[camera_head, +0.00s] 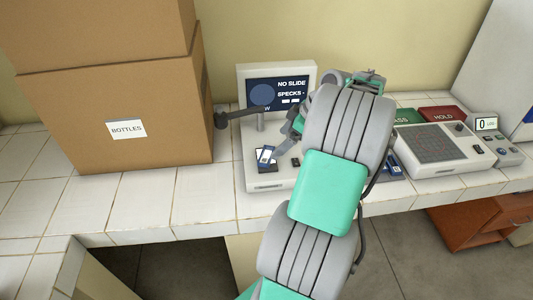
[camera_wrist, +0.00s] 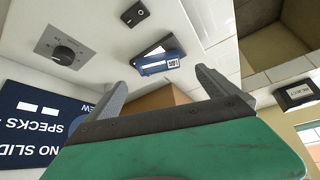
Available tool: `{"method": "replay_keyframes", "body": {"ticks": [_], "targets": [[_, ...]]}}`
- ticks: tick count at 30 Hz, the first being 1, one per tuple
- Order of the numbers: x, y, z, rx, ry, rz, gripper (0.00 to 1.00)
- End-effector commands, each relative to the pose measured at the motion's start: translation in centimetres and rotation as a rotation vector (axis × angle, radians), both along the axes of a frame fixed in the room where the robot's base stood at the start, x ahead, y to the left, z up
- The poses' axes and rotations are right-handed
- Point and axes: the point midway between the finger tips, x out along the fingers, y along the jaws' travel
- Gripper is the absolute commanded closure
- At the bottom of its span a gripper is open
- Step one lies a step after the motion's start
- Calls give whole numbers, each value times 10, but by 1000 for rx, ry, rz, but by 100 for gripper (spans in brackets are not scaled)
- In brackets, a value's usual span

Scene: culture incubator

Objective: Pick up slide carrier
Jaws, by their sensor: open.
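The slide carrier (camera_head: 265,155), blue with a white label, sits tilted at a dark slot on the white viewer device (camera_head: 268,183) in the head view. In the wrist view the carrier (camera_wrist: 158,63) lies ahead of and between my fingers, against the white panel. My gripper (camera_wrist: 160,80) is open and empty, its two grey fingers apart on either side of the carrier's line, with a visible gap to it. In the head view my arm hides most of the gripper.
The viewer's screen (camera_head: 278,92) reads "NO SLIDE". A dark knob (camera_wrist: 66,54) and a black switch (camera_wrist: 134,13) are near the carrier. A large cardboard box (camera_head: 115,110) stands left. A device with a perforated plate (camera_head: 438,145) and a red HOLD pad (camera_head: 444,116) are right.

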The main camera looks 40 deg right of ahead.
Motion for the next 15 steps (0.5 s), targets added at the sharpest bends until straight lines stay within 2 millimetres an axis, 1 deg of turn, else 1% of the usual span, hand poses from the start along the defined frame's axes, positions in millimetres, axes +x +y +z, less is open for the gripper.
{"method": "replay_keyframes", "body": {"ticks": [1,2,11,15], "targets": [[-3,-6,-3,0,-11,9,0],[-3,-6,-5,0,-15,13,0],[19,9,-39,0,-14,14,0],[30,16,-59,-1,-14,13,0]]}}
